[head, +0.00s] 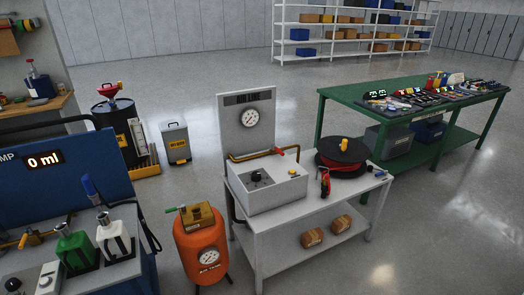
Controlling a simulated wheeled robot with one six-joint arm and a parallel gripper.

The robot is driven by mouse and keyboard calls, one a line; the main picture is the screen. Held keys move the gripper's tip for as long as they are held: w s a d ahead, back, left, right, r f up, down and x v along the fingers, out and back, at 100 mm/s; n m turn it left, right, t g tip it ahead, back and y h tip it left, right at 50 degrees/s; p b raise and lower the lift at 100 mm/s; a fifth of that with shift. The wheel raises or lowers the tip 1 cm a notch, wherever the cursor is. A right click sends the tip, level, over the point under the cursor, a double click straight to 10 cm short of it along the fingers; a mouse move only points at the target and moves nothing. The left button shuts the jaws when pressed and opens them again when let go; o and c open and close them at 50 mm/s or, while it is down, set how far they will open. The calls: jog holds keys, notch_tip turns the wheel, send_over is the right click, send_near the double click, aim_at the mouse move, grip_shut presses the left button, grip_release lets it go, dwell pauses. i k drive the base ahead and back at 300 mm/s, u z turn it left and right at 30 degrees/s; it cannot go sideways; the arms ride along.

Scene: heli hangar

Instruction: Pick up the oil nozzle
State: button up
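No nozzle is labelled as the oil one, so I cannot tell for sure which it is. A small red and black nozzle-like tool (325,183) stands at the front of a black hose reel (342,155) on the white cart (283,222). At the lower left, a brass fitting (33,238) lies on the blue pump station (55,187), whose display reads 0 ml. A green container (75,250) and a white, dark-striped one (113,237) stand upright in that station. A blue-handled tool (91,191) leans behind them. My gripper is not in view.
A grey gauge box (270,190) sits on the cart. An orange tank (200,245) stands between cart and pump station. Behind are a black drum (117,125) with a red funnel, a grey canister (176,143) and a green workbench (345,93). Floor at lower right is clear.

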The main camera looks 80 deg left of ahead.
aim_at(86, 179)
jog(key=u, duration=3.9)
jog(key=i, duration=1.65)
